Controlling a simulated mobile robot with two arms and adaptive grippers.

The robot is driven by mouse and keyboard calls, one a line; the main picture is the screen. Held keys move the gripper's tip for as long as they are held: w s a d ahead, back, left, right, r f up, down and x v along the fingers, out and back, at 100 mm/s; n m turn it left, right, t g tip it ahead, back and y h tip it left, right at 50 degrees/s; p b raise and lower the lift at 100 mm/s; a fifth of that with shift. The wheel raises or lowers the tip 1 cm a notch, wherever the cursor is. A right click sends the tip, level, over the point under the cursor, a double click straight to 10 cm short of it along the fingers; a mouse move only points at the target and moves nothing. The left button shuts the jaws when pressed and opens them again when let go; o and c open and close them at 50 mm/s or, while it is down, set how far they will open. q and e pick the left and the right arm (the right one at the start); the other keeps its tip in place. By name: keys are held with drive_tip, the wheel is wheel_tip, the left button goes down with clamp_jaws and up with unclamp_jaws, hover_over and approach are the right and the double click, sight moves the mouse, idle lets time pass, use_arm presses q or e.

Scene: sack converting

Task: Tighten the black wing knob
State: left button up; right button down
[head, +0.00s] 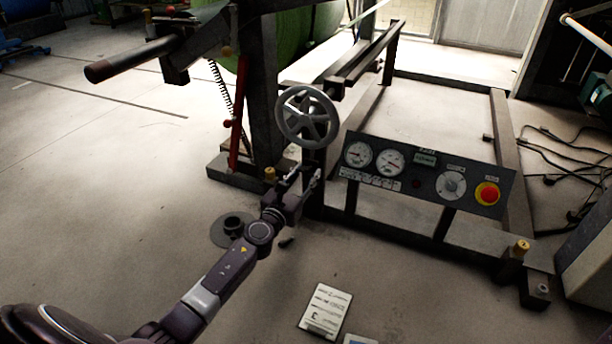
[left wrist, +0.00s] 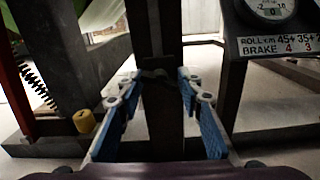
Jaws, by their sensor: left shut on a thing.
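My left gripper (head: 304,178) reaches in front of the dark upright post below the grey handwheel. In the left wrist view its two blue-padded fingers (left wrist: 158,78) stand on either side of a small dark piece, the black wing knob (left wrist: 156,76), with the tips shut on it. The knob is dark against the dark post, so its wings and turn angle are hard to make out. In the head view I cannot make the knob out. My right gripper is in neither view.
The grey handwheel (head: 306,115) sits just above my gripper. A control panel (head: 425,174) with dials and a red-yellow stop button (head: 487,193) stands at the right. A red lever (head: 236,140) is at the left. A card (head: 325,311) lies on open floor in front.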

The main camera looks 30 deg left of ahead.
use_arm(q)
drive_tip(key=m, duration=0.3)
drive_tip(key=shift+a+p, duration=0.1)
drive_tip(key=shift+p, duration=0.2)
drive_tip(key=m+p, duration=0.1)
drive_tip(key=m, duration=0.1)
drive_tip(key=shift+r+m, duration=0.1)
drive_tip(key=shift+m, duration=0.3)
drive_tip(key=m+p, duration=0.2)
drive_tip(key=m, duration=0.1)
drive_tip(key=shift+a+r, duration=0.1)
drive_tip(key=shift+a+m+p, duration=0.1)
drive_tip(key=shift+m+p, duration=0.65)
drive_tip(key=shift+m, duration=0.75)
drive_tip(key=o, duration=1.1)
